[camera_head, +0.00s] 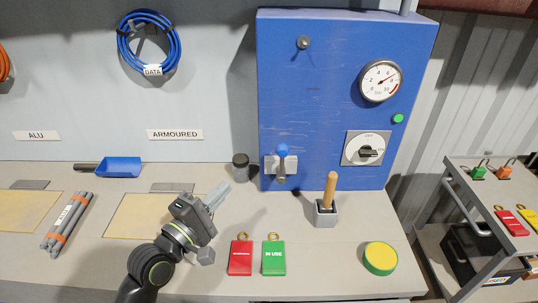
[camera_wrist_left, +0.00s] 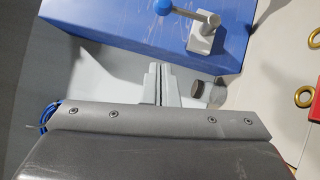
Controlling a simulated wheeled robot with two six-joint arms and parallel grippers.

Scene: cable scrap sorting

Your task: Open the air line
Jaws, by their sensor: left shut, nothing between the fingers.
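The blue cabinet (camera_head: 330,100) carries a valve (camera_head: 281,170) low on its left side, with a blue-knobbed handle (camera_head: 283,151) and a pale mounting plate. In the left wrist view the valve (camera_wrist_left: 204,40) is at the top, its handle (camera_wrist_left: 185,13) running left to the blue knob. My left gripper (camera_head: 218,192) is shut and empty, left of and below the valve and apart from it. Its closed fingers (camera_wrist_left: 159,84) show in the left wrist view. My right gripper is not in view.
A dark-lidded jar (camera_head: 240,167) stands between my left gripper and the cabinet. A wooden-handled tool (camera_head: 329,190) stands in a grey holder. Red (camera_head: 240,257) and green (camera_head: 273,257) tags lie in front. The cabinet also has a gauge (camera_head: 380,81) and rotary switch (camera_head: 367,150).

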